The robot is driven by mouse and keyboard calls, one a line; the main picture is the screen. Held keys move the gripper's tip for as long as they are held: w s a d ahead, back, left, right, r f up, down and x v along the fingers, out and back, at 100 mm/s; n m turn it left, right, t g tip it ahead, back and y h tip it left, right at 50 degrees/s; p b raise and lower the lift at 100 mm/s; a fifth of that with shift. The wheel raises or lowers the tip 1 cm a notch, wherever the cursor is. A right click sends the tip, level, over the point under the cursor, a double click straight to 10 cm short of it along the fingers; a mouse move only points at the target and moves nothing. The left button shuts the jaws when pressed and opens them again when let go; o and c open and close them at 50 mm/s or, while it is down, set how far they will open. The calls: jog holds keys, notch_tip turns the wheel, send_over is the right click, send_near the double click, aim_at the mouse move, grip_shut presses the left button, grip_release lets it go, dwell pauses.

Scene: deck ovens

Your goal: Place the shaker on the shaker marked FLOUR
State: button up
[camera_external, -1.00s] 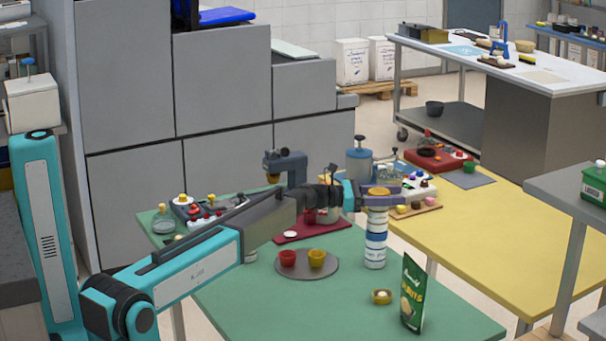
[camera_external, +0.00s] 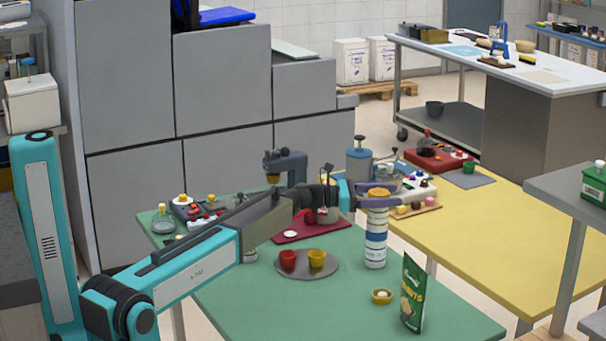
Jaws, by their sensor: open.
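A tall, upright white stack with blue bands stands on the green table. It looks like one shaker (camera_external: 376,218) with an orange-yellow top resting on another shaker (camera_external: 375,256). No FLOUR lettering can be read at this size. The two look lined up, but the exact seam between them is hard to make out. My gripper (camera_external: 379,194) is open at the very top of the stack, around or just above the orange-yellow top. Its fingers hide part of that top, and I cannot tell whether they touch it.
A grey round tray (camera_external: 306,272) with a red cup (camera_external: 287,260) and a yellow cup (camera_external: 316,258) lies left of the stack. A green pouch (camera_external: 412,295) and a small yellow dish (camera_external: 381,297) stand in front. A red tray (camera_external: 300,234) lies behind. The yellow table's front is clear.

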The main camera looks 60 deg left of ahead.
aim_at(382, 195)
jog(key=b+v, duration=0.2)
jog(key=v, duration=0.9)
jog(key=shift+w+d, duration=0.1)
jog(key=shift+w, duration=0.05)
dwell(0.3)
jog(key=p+x, duration=0.2)
jog(key=x, duration=0.9)
jog(key=shift+w, duration=0.2)
jog(key=shift+s, duration=0.1)
jog(key=shift+s+a, duration=0.25)
jog(key=shift+s, duration=0.45)
jog(key=b+v, duration=0.2)
jog(key=v, duration=0.8)
jog(key=p+x, duration=0.3)
jog(key=x, duration=0.9)
jog(key=shift+s+d+r+b, duration=0.25)
jog(key=shift+s+r+b, duration=0.3)
jog(key=shift+s+r, duration=0.45)
jog(key=shift+s+d+r+b, duration=0.25)
jog(key=shift+s+r+b, duration=0.3)
jog(key=shift+s+r, duration=0.45)
